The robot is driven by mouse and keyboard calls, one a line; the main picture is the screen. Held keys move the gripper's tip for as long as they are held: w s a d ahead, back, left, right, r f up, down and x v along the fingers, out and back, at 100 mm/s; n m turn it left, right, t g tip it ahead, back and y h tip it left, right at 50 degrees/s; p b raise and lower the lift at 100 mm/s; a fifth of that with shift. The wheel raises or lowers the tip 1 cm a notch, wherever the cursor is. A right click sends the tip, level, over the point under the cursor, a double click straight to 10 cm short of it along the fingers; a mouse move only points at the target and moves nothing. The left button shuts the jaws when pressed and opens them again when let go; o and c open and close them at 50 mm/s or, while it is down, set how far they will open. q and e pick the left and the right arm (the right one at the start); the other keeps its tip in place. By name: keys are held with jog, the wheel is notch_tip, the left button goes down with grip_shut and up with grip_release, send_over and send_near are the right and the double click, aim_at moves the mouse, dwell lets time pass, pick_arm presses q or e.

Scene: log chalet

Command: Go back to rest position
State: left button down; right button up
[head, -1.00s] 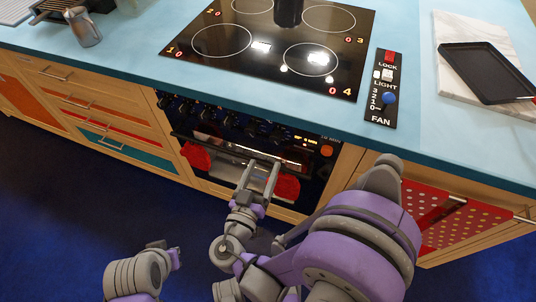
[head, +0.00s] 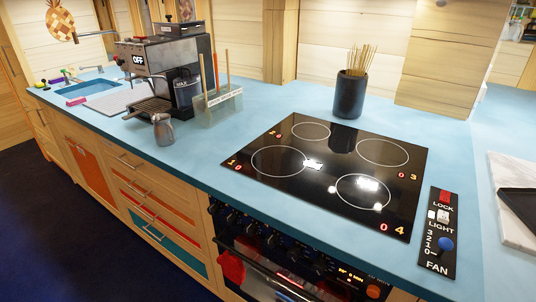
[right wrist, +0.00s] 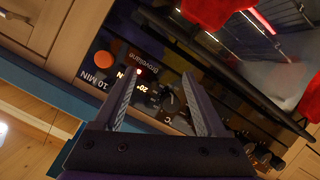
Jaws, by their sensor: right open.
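In the right wrist view my right gripper (right wrist: 161,75) is open, with nothing between its fingers. It is in front of the oven's control panel (right wrist: 145,62), which shows a lit display, dark knobs and an orange button. Red pads (right wrist: 215,10) and a wire rack (right wrist: 270,45) show at the upper right of that view. In the head view the oven front (head: 290,265) is at the bottom, with a red pad (head: 231,267) at its left. Neither gripper shows in the head view, and my left gripper is in no current view.
A black hob (head: 335,170) is set in the blue counter (head: 225,150). A switch panel (head: 440,225) and dark tray (head: 520,205) are at right. Floor (head: 60,205) is clear at left.

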jog(key=s+d+f+n+g+y, duration=0.1)
jog(key=s+d+f+g+y, duration=0.2)
jog(key=s+d+g, duration=0.3)
jog(key=s+a+y, duration=0.1)
jog(key=s+y, duration=0.4)
jog(key=s, duration=0.2)
pick_arm(q)
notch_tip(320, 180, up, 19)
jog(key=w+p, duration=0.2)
jog(key=p, duration=1.5)
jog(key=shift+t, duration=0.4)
pick_arm(e)
notch_tip(320, 180, up, 20)
jog(key=w+n+y, duration=0.1)
jog(key=w, duration=0.1)
jog(key=shift+a, duration=0.35)
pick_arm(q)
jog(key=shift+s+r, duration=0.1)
pick_arm(e)
jog(key=shift+s+r, duration=0.1)
